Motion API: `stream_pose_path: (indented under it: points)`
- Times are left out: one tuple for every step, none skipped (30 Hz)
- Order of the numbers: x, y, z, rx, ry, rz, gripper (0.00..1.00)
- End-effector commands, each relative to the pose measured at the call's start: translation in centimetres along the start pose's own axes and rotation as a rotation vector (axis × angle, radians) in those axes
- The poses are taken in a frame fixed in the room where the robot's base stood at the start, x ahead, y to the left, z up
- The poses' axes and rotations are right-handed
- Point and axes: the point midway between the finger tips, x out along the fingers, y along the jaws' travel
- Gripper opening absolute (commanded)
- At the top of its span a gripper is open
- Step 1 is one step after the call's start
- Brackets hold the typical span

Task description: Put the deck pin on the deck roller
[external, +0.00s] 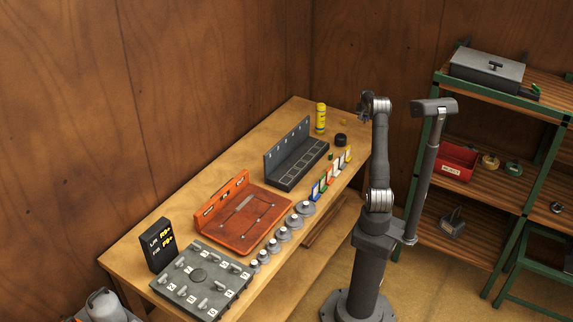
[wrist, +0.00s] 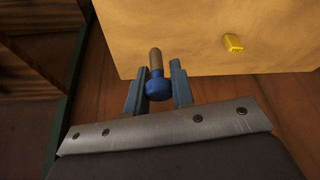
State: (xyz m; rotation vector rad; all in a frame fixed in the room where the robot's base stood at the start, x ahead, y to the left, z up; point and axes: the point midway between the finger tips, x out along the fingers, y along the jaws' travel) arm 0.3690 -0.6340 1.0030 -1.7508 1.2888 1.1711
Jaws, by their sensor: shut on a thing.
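In the wrist view, my gripper (wrist: 158,88) is shut on a pin with a blue rounded head and a brownish-grey shaft (wrist: 156,62), which I take to be the deck pin. The shaft points away from my gripper, past the fingertips. In the external view, my gripper (external: 363,112) is raised near the far right end of the workbench (external: 290,112); the pin is too small to make out there. An orange tray-like deck (external: 236,226) sits mid-bench. I cannot tell which part is the deck roller.
A small yellow block (wrist: 233,43) lies on the bench. A yellow bottle (external: 320,118), a black round piece (external: 340,140), a dark slotted rack (external: 296,160), coloured cards (external: 325,180), several grey discs (external: 283,234) and a grey numbered board (external: 203,278) also stand there. Green-framed shelves (external: 490,150) are at right.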

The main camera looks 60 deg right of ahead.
Motion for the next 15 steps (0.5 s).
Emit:
stream_pose_path:
  points:
    - [-0.5, 0.3, 0.0, -0.001, 0.002, -0.001, 0.00]
    - [-0.8, 0.4, 0.1, -0.003, 0.003, -0.002, 0.00]
    - [-1.3, 0.5, 0.3, -0.006, 0.002, -0.003, 0.00]
    - [-1.8, 0.5, 0.6, -0.009, 0.003, -0.004, 0.00]
    - [-2.3, 0.4, 0.8, -0.012, 0.004, -0.006, 0.00]
    - [-3.0, 0.3, 1.3, -0.018, 0.003, -0.008, 0.00]
    - [-3.7, 0.2, 1.7, -0.023, 0.005, -0.010, 0.00]
    - [-4.3, 0.1, 2.2, -0.028, 0.004, -0.012, 0.00]
    - [-5.1, -0.1, 2.8, -0.036, 0.004, -0.015, 0.00]
    - [-5.8, -0.2, 3.2, -0.041, 0.005, -0.018, 0.00]
    - [-6.3, -0.3, 3.8, -0.047, 0.004, -0.020, 0.00]
    - [-7.1, -0.4, 4.3, -0.053, 0.005, -0.022, 0.00]
    - [-7.7, -0.5, 4.8, -0.057, 0.005, -0.024, 0.00]
    - [-8.1, -0.5, 5.2, -0.061, 0.005, -0.026, 0.00]
    - [-8.7, -0.6, 5.8, -0.066, 0.006, -0.028, 0.00]
